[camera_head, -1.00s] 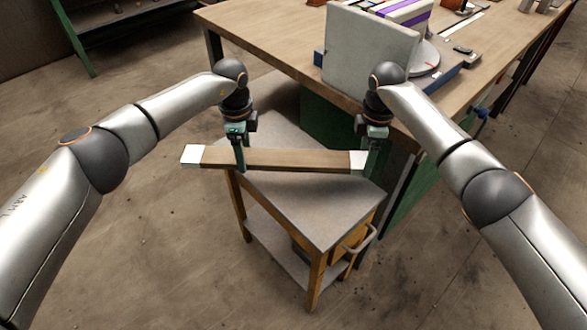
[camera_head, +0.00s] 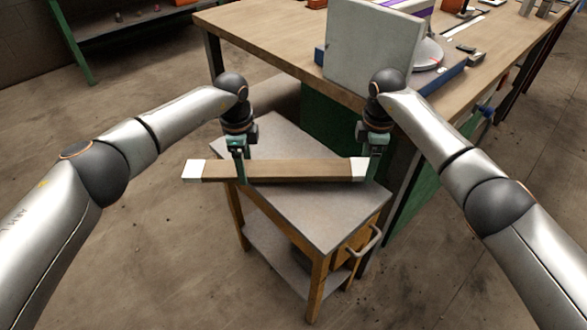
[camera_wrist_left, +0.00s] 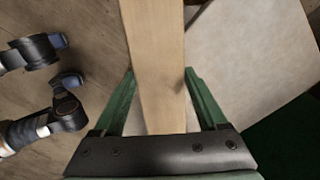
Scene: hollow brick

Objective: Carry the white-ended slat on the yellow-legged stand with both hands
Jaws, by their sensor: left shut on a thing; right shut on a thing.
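The wooden slat with white ends (camera_head: 290,170) is held roughly level across the stand in the head view. Its left end sticks out past the stand's left edge. My left gripper (camera_head: 240,172) is shut on the slat inward of its left white end. My right gripper (camera_head: 370,170) is shut on it at the right white end. In the left wrist view the slat (camera_wrist_left: 158,60) runs between the green fingers of my left gripper (camera_wrist_left: 160,92). The yellow-legged stand (camera_head: 315,215) has a grey top below the slat; whether they touch I cannot tell.
A large wooden workbench (camera_head: 270,45) stands behind the stand, with a grey upright panel (camera_head: 370,50) and a machine on it. A handle (camera_head: 363,243) juts from the stand's right side. A green-legged shelf (camera_head: 130,28) is at the back left. The floor at left is open.

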